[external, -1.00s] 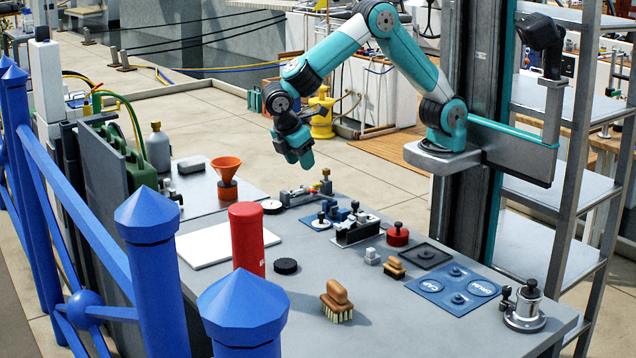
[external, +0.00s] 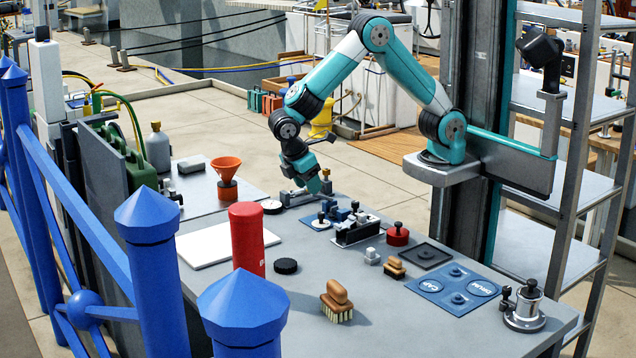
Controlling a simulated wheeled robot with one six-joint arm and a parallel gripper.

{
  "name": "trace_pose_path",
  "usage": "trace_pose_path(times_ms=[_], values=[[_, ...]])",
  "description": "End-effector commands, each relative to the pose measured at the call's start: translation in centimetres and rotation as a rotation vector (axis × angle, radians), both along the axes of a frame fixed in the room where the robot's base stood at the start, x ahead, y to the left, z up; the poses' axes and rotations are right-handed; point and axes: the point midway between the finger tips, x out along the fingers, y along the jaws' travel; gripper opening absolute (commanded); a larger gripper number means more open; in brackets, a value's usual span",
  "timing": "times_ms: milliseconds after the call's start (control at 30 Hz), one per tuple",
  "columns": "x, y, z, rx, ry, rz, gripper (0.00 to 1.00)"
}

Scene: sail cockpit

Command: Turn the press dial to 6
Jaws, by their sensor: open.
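My gripper (external: 314,184) points down, open, at the far edge of the grey workbench. It is over or just behind a low grey fixture (external: 292,198) and hides part of it; I cannot tell whether they touch. A small round white-faced gauge (external: 271,207) lies at the fixture's left end. A small brass-coloured part (external: 327,187) shows beside the fingers. I cannot make out which part is the press dial, and no numbers or pointer setting are readable.
Right of the fixture stand a black-and-silver device (external: 357,229) and a red round knobbed piece (external: 398,235). An orange funnel (external: 226,172) stands to the left. A red cylinder (external: 247,240) and a brush (external: 337,301) are nearer the front. Blue railing posts (external: 148,260) line the near side.

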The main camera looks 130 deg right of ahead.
Motion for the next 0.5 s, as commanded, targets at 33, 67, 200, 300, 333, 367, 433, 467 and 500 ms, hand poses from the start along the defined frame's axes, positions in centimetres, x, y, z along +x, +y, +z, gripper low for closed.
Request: trace_pose_path(times_ms=[33,67,200,300,333,367,433,467,500], values=[[-0.6,0.0,-1.1,0.003,0.006,-0.001,0.46],[-0.9,0.0,-1.7,0.002,0.005,-0.001,0.46],[-2.1,0.0,-4.6,0.002,0.006,-0.001,0.46],[-2.7,0.0,-6.3,0.002,0.004,-0.001,0.46],[-2.9,0.0,-6.7,0.002,0.004,-0.001,0.46],[-3.0,0.0,-7.1,0.002,0.003,-0.001,0.46],[-3.3,0.0,-7.8,0.001,0.002,0.0,0.46],[-3.4,0.0,-8.1,0.001,0.002,0.0,0.46],[-3.5,0.0,-8.3,0.001,0.001,0.0,0.46]])
